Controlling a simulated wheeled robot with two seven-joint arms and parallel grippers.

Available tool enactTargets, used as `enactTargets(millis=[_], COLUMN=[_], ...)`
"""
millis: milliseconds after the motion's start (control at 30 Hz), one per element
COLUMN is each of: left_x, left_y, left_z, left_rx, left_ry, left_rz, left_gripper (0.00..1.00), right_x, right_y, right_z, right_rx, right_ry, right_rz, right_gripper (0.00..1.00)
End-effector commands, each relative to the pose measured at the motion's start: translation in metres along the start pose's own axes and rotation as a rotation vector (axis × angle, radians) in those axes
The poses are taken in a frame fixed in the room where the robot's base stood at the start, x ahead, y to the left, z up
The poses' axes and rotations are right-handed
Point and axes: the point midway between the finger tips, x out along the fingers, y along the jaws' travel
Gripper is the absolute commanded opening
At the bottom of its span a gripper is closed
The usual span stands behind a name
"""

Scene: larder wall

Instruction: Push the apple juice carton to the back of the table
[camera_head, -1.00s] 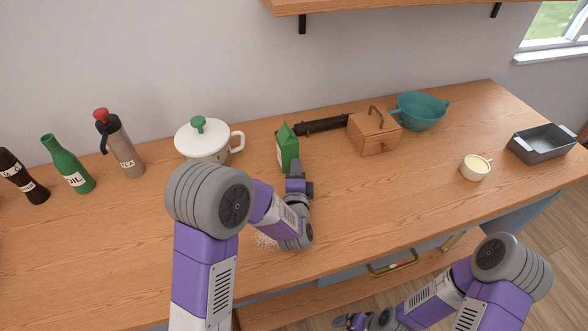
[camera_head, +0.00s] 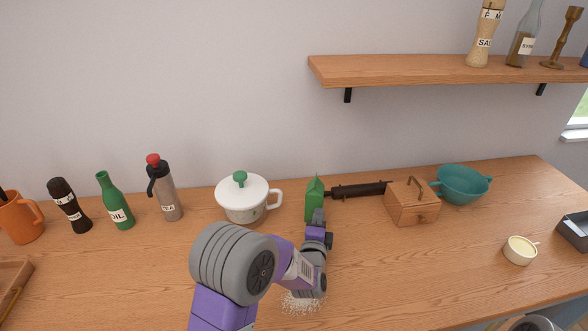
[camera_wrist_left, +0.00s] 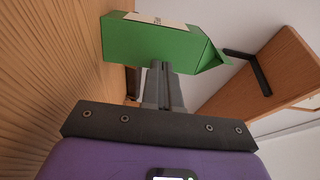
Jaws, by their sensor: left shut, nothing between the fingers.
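The green apple juice carton (camera_head: 313,198) stands upright towards the back of the table (camera_head: 150,265), between the white pot and a dark rolling pin. In the left wrist view the carton (camera_wrist_left: 155,42) lies sideways across the picture, just beyond my fingertips. My left gripper (camera_head: 318,218) is in front of the carton, with its fingers shut and empty; in the left wrist view the fingers (camera_wrist_left: 160,75) point at the carton's side and seem to touch it. The gripper hides the carton's lower part in the head view. My right gripper is not in view.
The white lidded pot (camera_head: 243,200) stands left of the carton. The rolling pin (camera_head: 358,190) and wooden box (camera_head: 411,205) are to its right, with a teal colander (camera_head: 462,185) beyond. White grains (camera_head: 300,304) lie in front. A shelf (camera_head: 430,69) hangs above the right side.

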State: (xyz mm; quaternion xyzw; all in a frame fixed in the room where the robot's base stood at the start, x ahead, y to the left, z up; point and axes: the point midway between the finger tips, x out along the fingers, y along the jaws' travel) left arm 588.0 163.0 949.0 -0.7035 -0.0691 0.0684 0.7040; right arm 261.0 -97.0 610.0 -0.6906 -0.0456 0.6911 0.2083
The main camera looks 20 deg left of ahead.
Motion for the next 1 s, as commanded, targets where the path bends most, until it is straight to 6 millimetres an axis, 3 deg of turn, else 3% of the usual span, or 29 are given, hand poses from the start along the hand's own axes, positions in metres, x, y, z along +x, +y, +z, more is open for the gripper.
enactTargets(millis=[33,100,533,600,1000], left_x=[0.0,0.0,0.0,0.017,0.087], left_y=[-0.019,-0.037,-0.144,-0.134,-0.132], left_z=[0.0,-0.001,0.001,0.018,0.089], left_rx=[-0.003,-0.004,-0.004,0.002,0.003], left_ry=[0.001,0.001,0.001,-0.007,-0.005], left_rz=[-0.005,-0.005,-0.004,0.001,0.001], left_gripper=[0.0,0.0,0.0,0.0,0.0], right_x=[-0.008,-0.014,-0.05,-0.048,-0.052], right_y=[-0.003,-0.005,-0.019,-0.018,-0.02], right_z=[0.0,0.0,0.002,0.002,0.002], right_rx=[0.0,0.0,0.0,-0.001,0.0], right_ry=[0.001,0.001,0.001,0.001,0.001], right_rz=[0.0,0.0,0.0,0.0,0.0], right_gripper=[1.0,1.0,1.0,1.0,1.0])
